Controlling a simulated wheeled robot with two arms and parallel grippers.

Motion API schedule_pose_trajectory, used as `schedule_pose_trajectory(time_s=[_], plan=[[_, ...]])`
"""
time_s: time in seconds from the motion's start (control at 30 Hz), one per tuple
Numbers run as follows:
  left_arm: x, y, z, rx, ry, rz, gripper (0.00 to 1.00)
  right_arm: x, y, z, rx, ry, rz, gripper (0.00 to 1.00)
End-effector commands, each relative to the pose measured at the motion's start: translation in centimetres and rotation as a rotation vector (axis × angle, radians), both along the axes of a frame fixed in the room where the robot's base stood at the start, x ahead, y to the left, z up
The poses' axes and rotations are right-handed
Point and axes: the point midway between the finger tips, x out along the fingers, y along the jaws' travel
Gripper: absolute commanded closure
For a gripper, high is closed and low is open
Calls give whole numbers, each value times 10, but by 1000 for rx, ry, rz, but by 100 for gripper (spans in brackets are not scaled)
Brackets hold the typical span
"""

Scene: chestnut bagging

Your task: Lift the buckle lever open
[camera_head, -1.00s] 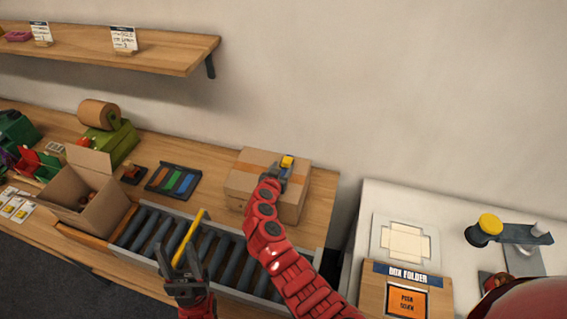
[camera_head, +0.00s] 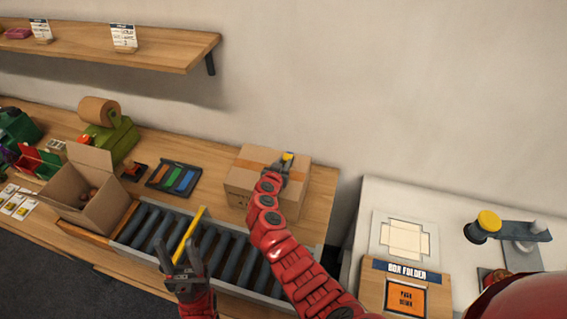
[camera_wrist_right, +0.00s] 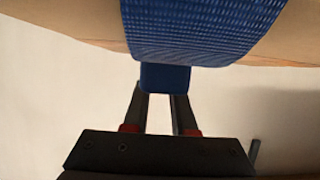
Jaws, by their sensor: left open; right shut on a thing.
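In the wrist view a wide woven blue strap (camera_wrist_right: 195,25) lies over a tan cardboard surface. A smooth blue tab (camera_wrist_right: 165,78), which looks like the buckle lever, sticks out from the strap's edge. My right gripper (camera_wrist_right: 163,95) is shut on this tab, with a finger at each side. In the head view my right gripper (camera_head: 274,170) is at the top of the taped cardboard box (camera_head: 240,183), beside a small yellow part (camera_head: 288,156). The rest of the buckle is hidden or too small to tell. My left gripper (camera_head: 181,262) is open and empty over the roller conveyor.
The roller conveyor (camera_head: 150,222) has a yellow bar (camera_head: 188,235) across it. An open carton (camera_head: 105,212) with brown contents stands at its left end. A dark tray with coloured strips (camera_head: 175,178) lies behind. A box folder (camera_head: 405,290) stands on the white table at right.

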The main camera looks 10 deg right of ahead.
Motion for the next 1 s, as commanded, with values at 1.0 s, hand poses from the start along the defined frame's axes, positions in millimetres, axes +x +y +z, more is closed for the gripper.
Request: schedule_pose_trajectory(time_s=[1.0], plan=[[0,0,-37,0,0,0,50,20,-7,26,181,418,2,100]])
